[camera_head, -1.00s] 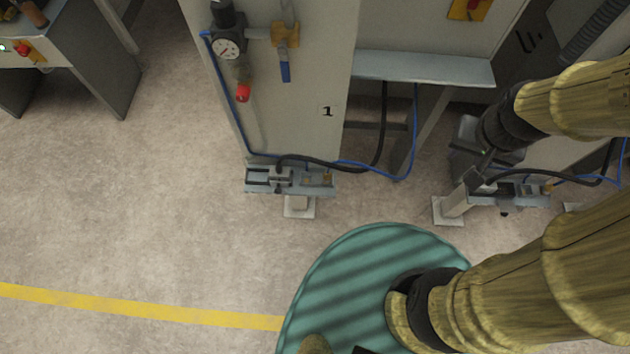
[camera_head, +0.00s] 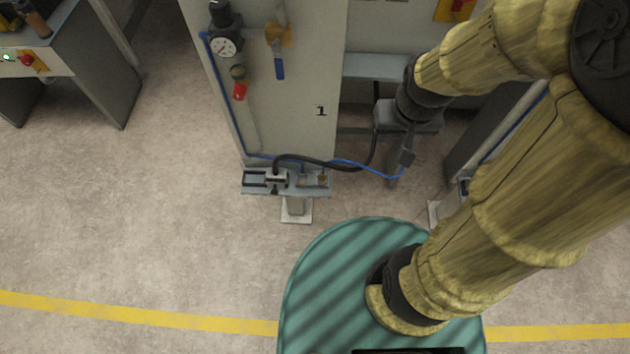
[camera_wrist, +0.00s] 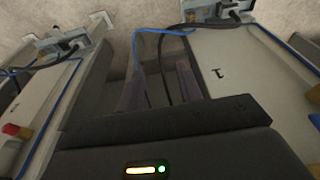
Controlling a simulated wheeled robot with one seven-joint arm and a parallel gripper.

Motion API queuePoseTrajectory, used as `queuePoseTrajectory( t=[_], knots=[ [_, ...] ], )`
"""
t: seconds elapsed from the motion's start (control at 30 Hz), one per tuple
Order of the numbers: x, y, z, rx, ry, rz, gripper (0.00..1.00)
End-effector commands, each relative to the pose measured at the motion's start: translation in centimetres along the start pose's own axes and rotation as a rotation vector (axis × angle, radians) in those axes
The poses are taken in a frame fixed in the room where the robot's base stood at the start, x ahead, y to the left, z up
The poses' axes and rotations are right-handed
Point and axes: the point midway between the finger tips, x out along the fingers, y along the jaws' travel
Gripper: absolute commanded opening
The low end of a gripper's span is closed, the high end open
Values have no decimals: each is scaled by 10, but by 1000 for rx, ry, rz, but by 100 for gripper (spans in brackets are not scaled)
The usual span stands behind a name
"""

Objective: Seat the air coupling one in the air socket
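A small grey bracket (camera_head: 262,188) stands on a post in front of the cabinet marked 1. A grey connector block (camera_head: 277,177) with a black hose sits on it. A small brass-coloured fitting (camera_head: 322,178) is at its right end, by a blue hose (camera_head: 370,170). Which part is air coupling one or the air socket is too small to tell. My gripper (camera_head: 406,158) hangs to the right of the bracket, apart from it. In the wrist view its two fingers (camera_wrist: 162,68) stand apart with a gap; hoses show beyond. The bracket appears at the top right (camera_wrist: 215,10).
A grey shelf (camera_head: 375,66) is behind my gripper. A second bracket (camera_wrist: 62,45) shows in the wrist view. The floor left of the bracket is clear.

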Motion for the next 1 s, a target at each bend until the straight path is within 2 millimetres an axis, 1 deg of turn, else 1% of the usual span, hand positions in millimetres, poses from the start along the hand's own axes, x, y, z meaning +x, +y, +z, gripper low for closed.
queuePoseTrajectory(
  t=[0.23, 0.3, 0.33, 0.37, 0.47, 0.57, 0.6, 0.67, 0.7, 0.77, 0.8, 0.97, 1.0],
  knots=[
    [0, 0, 0, 0, 0, 0, 36],
    [1, 0, 0, -2, -2, 0, 50],
    [3, -1, 1, -8, -6, 0, 54],
    [5, -2, 1, -17, -13, 0, 54],
    [23, -10, 6, -79, -61, 4, 54],
    [54, -24, 15, -198, -151, 18, 54],
    [69, -30, 20, -261, -198, 29, 54],
    [92, -39, 29, -367, -273, 52, 54],
    [108, -46, 34, -441, -325, 73, 54],
    [132, -54, 42, -556, -400, 110, 54],
    [146, -58, 48, -630, -448, 139, 54],
    [203, -76, 63, -928, -620, 287, 54],
    [217, -80, 66, -1000, -659, 332, 54]
  ],
)
